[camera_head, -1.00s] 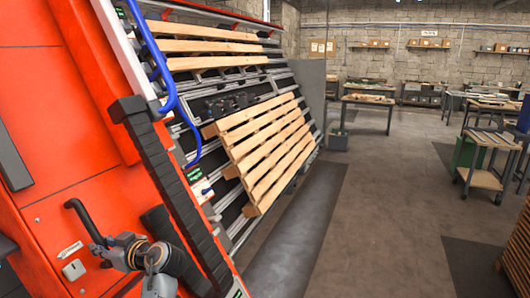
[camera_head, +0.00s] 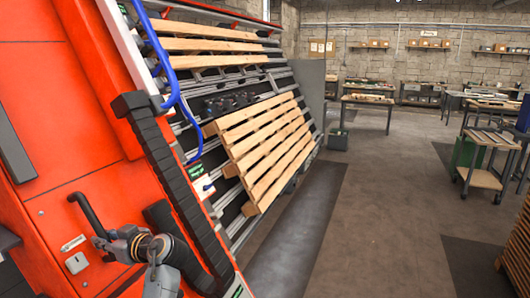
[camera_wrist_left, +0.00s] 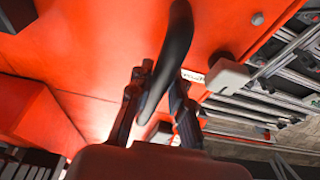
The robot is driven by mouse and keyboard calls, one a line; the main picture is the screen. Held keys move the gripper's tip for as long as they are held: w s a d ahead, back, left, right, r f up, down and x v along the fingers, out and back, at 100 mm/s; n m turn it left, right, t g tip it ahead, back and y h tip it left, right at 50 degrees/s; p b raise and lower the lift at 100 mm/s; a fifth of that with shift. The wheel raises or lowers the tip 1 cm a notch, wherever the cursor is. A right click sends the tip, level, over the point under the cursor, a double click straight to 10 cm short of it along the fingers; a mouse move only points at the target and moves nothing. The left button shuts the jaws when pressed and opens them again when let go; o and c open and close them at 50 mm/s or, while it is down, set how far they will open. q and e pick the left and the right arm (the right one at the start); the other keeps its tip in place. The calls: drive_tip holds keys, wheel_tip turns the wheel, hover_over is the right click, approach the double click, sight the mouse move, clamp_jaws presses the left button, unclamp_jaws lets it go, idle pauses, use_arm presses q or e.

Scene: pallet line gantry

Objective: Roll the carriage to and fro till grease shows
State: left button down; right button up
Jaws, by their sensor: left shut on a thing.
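The orange carriage (camera_head: 75,110) fills the left of the head view, with a black cable chain running down its right side. A black bar handle (camera_head: 86,212) stands out from its lower front face. My left gripper (camera_head: 106,243) is at the lower end of this handle. In the left wrist view the handle (camera_wrist_left: 178,50) passes between the fingers of my left gripper (camera_wrist_left: 158,95), which are shut on it. No grease can be made out in these views. My right gripper is not in view.
A slatted wooden pallet (camera_head: 268,150) leans on the sloped rail bed right of the carriage. Blue hoses (camera_head: 168,70) hang at the carriage's edge. A wheeled cart (camera_head: 484,165) stands at the right. The floor (camera_head: 380,190) between is clear.

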use_arm(q)
drive_tip(key=shift+w+d, duration=0.1)
drive_tip(key=shift+w, duration=0.15)
drive_tip(key=shift+s+a+f, duration=0.2)
drive_tip(key=shift+s+f, duration=0.1)
idle(0.5)
drive_tip(key=shift+s+a+r, duration=0.1)
drive_tip(key=shift+s+a, duration=0.05)
drive_tip(key=shift+s, duration=0.25)
drive_tip(key=shift+w+d+r+b, duration=0.2)
drive_tip(key=shift+w+r+b, duration=0.05)
drive_tip(key=shift+b, duration=0.5)
idle(0.4)
drive_tip(key=shift+w+d+r, duration=0.1)
drive_tip(key=shift+w, duration=0.25)
idle(0.5)
drive_tip(key=c, duration=0.8)
unclamp_jaws()
drive_tip(key=shift+o, duration=0.2)
drive_tip(key=shift+f, duration=0.2)
